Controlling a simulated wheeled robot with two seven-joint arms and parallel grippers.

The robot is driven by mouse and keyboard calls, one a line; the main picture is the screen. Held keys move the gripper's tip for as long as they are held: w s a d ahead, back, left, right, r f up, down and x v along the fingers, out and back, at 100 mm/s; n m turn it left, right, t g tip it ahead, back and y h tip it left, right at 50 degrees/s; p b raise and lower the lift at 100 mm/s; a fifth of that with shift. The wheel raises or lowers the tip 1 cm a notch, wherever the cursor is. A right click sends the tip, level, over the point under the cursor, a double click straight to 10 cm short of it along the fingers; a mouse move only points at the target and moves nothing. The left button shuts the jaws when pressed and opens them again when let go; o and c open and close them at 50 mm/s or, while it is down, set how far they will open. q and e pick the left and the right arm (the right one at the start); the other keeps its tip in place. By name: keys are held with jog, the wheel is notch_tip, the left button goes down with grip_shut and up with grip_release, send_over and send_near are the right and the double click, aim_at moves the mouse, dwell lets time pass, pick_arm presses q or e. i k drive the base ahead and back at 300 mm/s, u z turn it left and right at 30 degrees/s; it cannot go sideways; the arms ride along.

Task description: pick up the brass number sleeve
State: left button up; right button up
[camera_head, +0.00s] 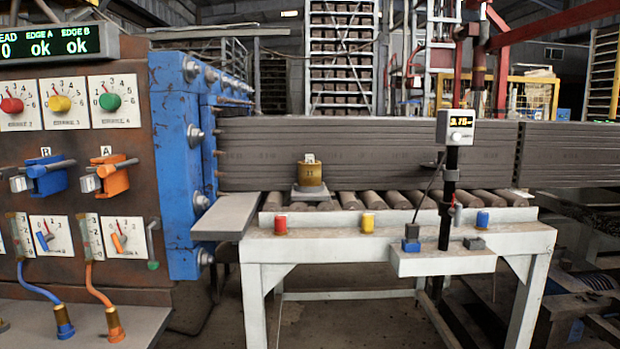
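A brass sleeve (312,174) with a dark number, which looks like 11, stands upright on a small grey base (311,192). A small white tag or block (309,158) shows at its top. The sleeve is near the back edge of the white table, in front of the grey hollow brick column (365,140). Neither of my grippers is in view, and nothing touches the sleeve.
The white table (400,238) carries rollers and red, yellow and blue knobs. A black post with a display (456,126) stands right of the sleeve. A blue machine frame (180,160) and a control panel with dials are at left. A grey plate (226,215) juts out beside the table.

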aim_at(309, 174)
jog(key=u, duration=0.55)
jog(key=k, duration=0.65)
jog(key=z, duration=0.2)
jog(key=i, duration=0.7)
jog(key=z, duration=0.7)
jog(key=i, duration=0.9)
jog(key=u, duration=0.25)
